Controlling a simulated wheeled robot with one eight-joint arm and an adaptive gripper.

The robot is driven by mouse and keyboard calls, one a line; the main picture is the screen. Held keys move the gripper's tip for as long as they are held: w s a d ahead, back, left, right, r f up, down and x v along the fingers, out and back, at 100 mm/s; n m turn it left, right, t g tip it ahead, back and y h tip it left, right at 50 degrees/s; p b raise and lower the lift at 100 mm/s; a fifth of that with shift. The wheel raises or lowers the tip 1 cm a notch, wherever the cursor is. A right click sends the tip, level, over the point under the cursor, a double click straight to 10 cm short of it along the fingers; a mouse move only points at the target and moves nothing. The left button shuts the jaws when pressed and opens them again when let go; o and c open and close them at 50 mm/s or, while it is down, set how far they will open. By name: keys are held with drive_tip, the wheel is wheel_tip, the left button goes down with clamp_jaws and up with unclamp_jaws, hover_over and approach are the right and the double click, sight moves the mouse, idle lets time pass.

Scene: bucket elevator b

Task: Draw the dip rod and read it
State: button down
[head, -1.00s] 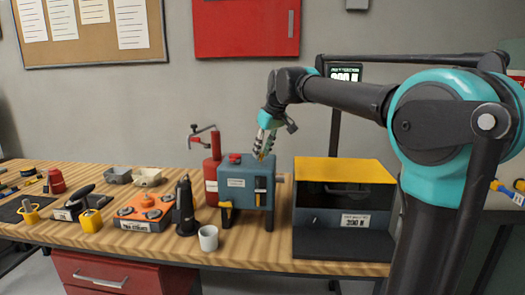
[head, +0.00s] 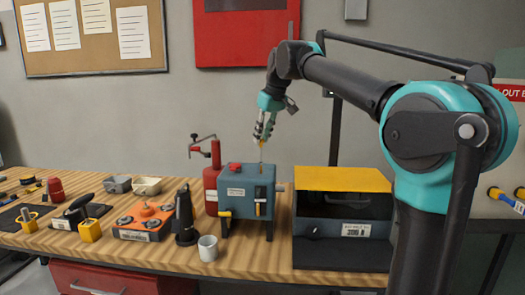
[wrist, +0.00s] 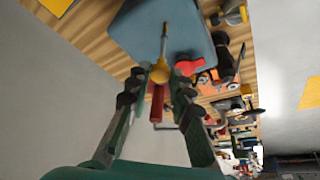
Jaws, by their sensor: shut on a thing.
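The dip rod (head: 261,154) is a thin rod with a yellow knob, standing upright over the top of the blue-grey gear housing (head: 235,182). My gripper (head: 263,133) is shut on the yellow knob, above the housing. A short length of rod shows between knob and housing top; its lower end meets the top, and I cannot tell how much is inside. In the wrist view the fingers (wrist: 158,76) close around the yellow knob, and the rod (wrist: 164,38) runs away to the blue housing (wrist: 185,32). No marks on the rod are readable.
A red cylinder (head: 212,180) with a hooked arm stands left of the housing, with a black tool (head: 185,215) and white cup (head: 208,248) in front. A yellow-topped black box (head: 343,179) is at right.

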drive_tip(key=shift+r, duration=0.7)
drive_tip(key=c, duration=1.3)
unclamp_jaws()
drive_tip(key=shift+c, duration=0.2)
drive_tip(key=v, duration=1.2)
